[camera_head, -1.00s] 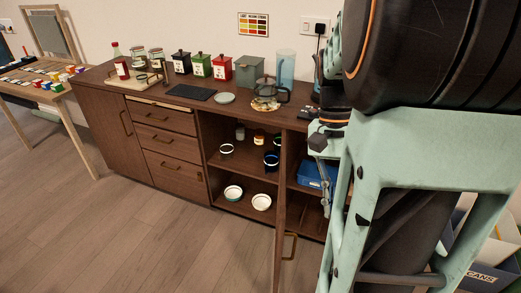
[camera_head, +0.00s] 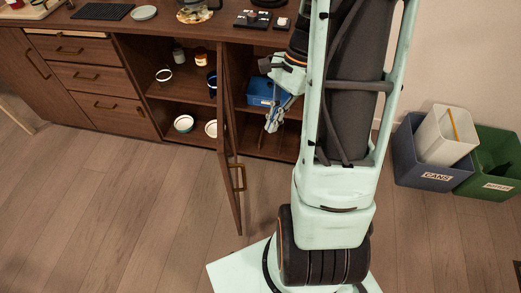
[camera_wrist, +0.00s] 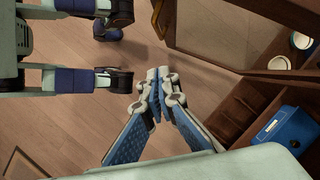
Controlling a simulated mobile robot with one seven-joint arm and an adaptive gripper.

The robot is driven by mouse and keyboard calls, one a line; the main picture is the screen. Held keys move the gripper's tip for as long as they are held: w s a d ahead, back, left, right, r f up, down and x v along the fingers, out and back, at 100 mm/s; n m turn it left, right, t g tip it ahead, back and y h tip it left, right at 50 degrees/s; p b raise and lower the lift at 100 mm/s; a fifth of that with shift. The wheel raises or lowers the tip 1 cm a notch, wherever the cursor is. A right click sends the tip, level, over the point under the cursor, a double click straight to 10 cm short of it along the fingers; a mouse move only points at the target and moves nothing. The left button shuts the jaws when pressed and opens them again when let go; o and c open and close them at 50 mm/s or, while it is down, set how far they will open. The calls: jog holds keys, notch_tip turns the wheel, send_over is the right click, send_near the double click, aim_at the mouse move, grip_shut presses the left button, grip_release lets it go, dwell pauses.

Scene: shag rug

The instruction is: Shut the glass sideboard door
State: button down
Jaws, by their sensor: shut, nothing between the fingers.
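The glass sideboard door (camera_head: 228,150) stands open, swung out from the dark wood sideboard (camera_head: 130,75) and seen nearly edge-on. Its brass handle (camera_head: 239,177) is near the free edge. In the wrist view the door's framed glass pane (camera_wrist: 225,38) is at the upper right, with the handle (camera_wrist: 157,18) at the top. My gripper (camera_head: 270,128) is to the right of the door, in front of the right-hand compartment. Its fingers (camera_wrist: 160,88) are shut and empty, apart from the door in the wrist view.
The right compartment holds a blue box (camera_head: 262,91), also in the wrist view (camera_wrist: 283,137). White bowls (camera_head: 183,123) and cups stand on the shelves to the left. Blue (camera_head: 425,165) and green (camera_head: 497,160) bins stand on the floor at right. The floor left of the door is clear.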

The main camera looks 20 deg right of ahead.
jog(key=s+a+f+b, duration=0.2)
jog(key=a+f, duration=0.5)
jog(key=f, duration=0.2)
jog(key=shift+a+f, duration=0.2)
jog(key=shift+f, duration=0.05)
jog(key=shift+w, duration=0.1)
